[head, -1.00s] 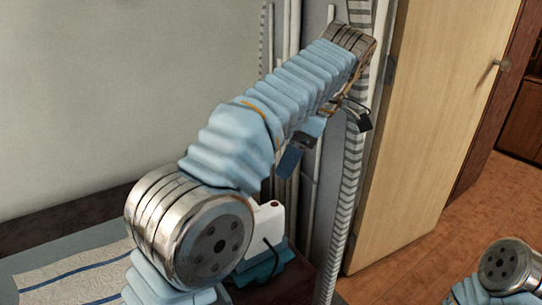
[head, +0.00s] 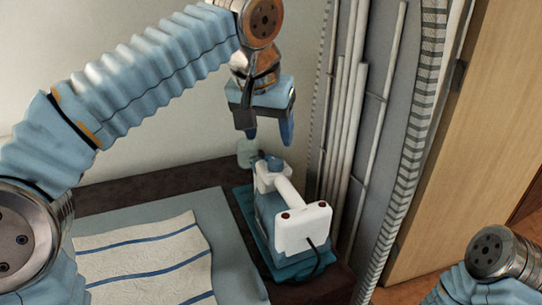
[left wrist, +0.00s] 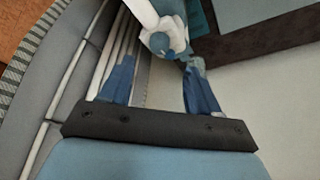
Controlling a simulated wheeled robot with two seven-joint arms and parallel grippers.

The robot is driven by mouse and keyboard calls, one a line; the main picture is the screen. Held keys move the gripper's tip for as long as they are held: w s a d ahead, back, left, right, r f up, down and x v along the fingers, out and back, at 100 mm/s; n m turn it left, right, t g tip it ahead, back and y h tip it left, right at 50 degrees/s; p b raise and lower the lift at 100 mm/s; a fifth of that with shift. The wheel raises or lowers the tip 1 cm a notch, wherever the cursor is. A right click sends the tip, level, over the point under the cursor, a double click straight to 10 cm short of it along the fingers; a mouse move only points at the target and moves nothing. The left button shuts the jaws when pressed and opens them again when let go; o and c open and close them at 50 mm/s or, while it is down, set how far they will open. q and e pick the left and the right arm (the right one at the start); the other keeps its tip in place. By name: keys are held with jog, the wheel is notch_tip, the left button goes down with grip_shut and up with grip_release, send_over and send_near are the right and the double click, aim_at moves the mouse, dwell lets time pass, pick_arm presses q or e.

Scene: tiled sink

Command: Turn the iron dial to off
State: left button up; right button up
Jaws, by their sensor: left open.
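The iron (head: 300,230) is white and blue and stands on a teal base (head: 243,205) at the right end of the ironing surface. A small blue knob-like part (head: 274,164), which looks like the dial, sits at its far upper end; it also shows in the left wrist view (left wrist: 160,42). The dial's markings are too small to read. My left gripper (head: 268,137) points down above that far end, open and empty, with its blue fingers apart. In the left wrist view the blue part lies just beyond and between the fingertips (left wrist: 160,64). My right gripper is out of view.
A striped cloth (head: 145,262) lies on the grey-blue board left of the iron. White vertical pipes (head: 345,130) and a grey panel stand close on the right. A pale wooden door (head: 470,160) is farther right. A black cord (head: 318,255) hangs from the iron.

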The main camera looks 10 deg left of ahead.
aim_at(275, 161)
pick_arm(q)
jog(key=x, duration=0.8)
jog(key=shift+f, duration=0.1)
jog(key=c, duration=1)
jog(key=shift+c, duration=0.2)
